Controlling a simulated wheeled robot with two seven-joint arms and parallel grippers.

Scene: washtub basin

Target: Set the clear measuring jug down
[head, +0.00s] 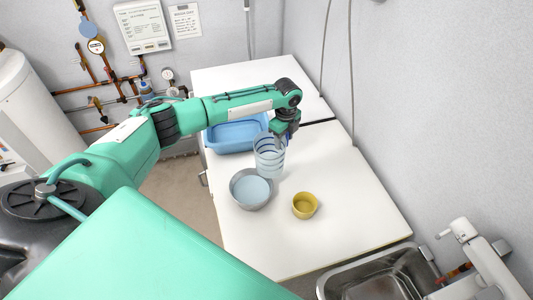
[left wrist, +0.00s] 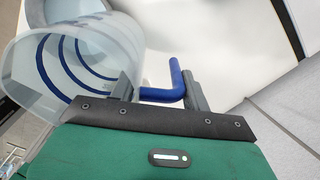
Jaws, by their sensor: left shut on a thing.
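The clear measuring jug (head: 268,158) has blue bands and is near the middle of the white worktop in the head view, beside the grey bowl. My left gripper (head: 286,128) is at its upper right side. In the left wrist view the jug (left wrist: 85,55) fills the upper left, and its blue handle (left wrist: 172,82) passes between the fingers of my left gripper (left wrist: 160,92), which is shut on it. I cannot tell whether the jug's base touches the worktop. My right gripper is not in view.
The white worktop (head: 340,190) is clear on its right side. A grey bowl (head: 251,189) of pale blue contents and a yellow cup (head: 304,205) stand in front of the jug. A blue basin (head: 236,134) is behind it. A metal sink (head: 375,275) is at lower right.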

